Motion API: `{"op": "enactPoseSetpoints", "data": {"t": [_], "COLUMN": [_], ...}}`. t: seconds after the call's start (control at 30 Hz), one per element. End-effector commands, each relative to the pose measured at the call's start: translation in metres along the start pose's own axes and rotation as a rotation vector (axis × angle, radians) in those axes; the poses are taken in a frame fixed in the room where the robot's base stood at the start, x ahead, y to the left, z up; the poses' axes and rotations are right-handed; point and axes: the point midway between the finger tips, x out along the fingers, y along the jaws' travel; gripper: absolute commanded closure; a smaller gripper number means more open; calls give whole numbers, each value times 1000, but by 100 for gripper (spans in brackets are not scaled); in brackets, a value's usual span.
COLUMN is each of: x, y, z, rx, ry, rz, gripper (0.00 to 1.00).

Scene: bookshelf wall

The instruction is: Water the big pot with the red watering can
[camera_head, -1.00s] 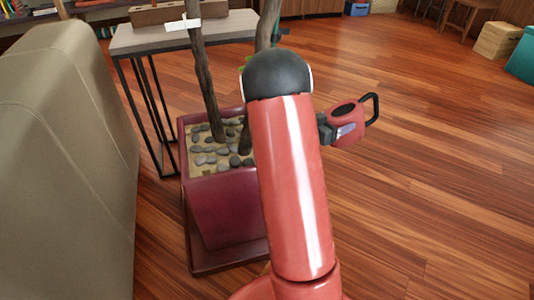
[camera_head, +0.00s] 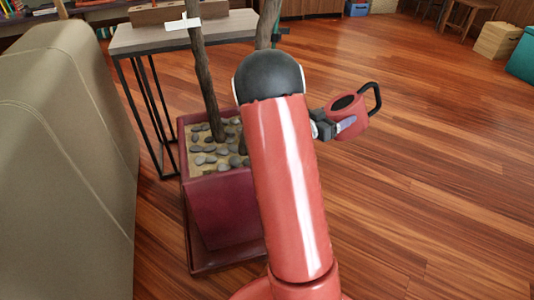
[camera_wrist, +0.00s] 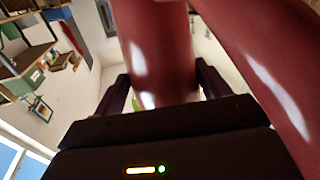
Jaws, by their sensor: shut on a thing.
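The red watering can (camera_head: 349,122) has a black handle and a dark top opening. My gripper (camera_head: 334,127) is shut on the can and holds it up to the right of my red arm, apart from the pot. The can's red surface fills much of the wrist view (camera_wrist: 160,60), between the two fingers (camera_wrist: 162,88). The big pot (camera_head: 222,205) is dark red and square, with grey pebbles and tree trunks in it. It stands on the floor left of my arm, which hides its right side.
A beige sofa (camera_head: 65,150) stands at the left. A side table (camera_head: 150,36) with thin black legs is behind the pot. Wooden boxes (camera_head: 496,40) and a teal box (camera_head: 522,58) are at the far right. The wooden floor on the right is clear.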

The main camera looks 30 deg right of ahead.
Motion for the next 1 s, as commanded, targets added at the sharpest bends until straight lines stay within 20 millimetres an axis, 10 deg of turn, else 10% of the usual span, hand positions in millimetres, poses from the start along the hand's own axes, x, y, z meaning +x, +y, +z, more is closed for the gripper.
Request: {"op": "enactPoseSetpoints", "data": {"t": [1.0], "x": [0], "y": [0], "z": [-7], "rx": [-7], "ry": [30], "rz": [5], "gripper": [57]}}
